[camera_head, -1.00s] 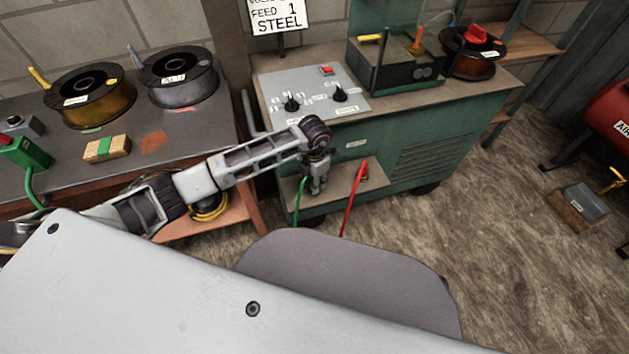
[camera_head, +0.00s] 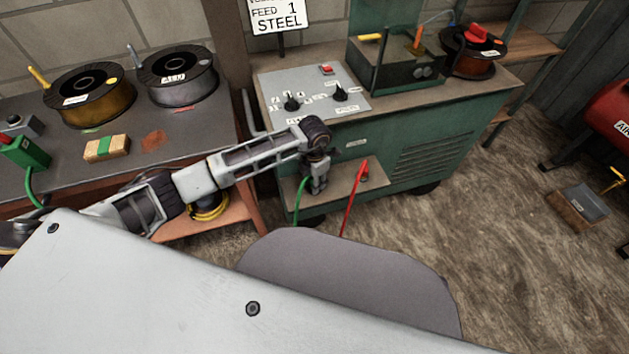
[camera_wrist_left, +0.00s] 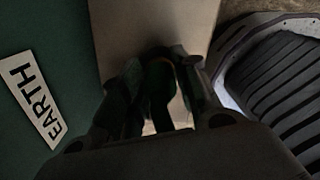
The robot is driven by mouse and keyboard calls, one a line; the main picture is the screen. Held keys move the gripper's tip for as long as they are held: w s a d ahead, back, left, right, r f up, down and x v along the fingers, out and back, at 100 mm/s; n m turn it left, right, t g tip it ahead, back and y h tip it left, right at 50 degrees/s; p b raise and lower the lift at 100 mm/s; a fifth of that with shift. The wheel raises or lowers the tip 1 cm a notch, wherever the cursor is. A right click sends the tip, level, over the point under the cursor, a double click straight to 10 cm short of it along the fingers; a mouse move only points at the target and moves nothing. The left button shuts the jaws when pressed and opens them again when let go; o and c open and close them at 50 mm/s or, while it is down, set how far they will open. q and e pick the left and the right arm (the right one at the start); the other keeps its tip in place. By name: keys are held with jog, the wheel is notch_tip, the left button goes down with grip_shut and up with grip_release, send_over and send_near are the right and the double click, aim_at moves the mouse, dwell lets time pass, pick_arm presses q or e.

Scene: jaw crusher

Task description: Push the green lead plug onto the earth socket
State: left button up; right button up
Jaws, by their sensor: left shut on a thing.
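My left gripper (camera_head: 319,184) is shut on the green lead plug, low in front of the green welder cabinet, above its front ledge. The plug is mostly hidden in the head view; the green lead (camera_head: 299,205) hangs down beside the fingers. In the left wrist view the plug (camera_wrist_left: 160,88) is a dark, shadowed shape between the two fingers. A white EARTH label (camera_wrist_left: 35,100) is on the green panel to the left there. The earth socket itself is hidden, so I cannot tell whether the plug touches it. My right gripper is out of view.
A red plug (camera_head: 363,172) with a red lead (camera_head: 349,205) is at the ledge (camera_head: 338,182), right of my gripper. A control panel (camera_head: 310,96) with knobs is above. A bench (camera_head: 200,131) with wire spools stands left.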

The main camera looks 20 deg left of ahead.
pick_arm(q)
jog(key=shift+f, duration=0.45)
jog(key=o, duration=1)
jog(key=shift+o, duration=0.2)
jog(key=shift+r, duration=0.2)
notch_tip(320, 180, up, 12)
jog(key=shift+f, duration=0.15)
dwell(0.6)
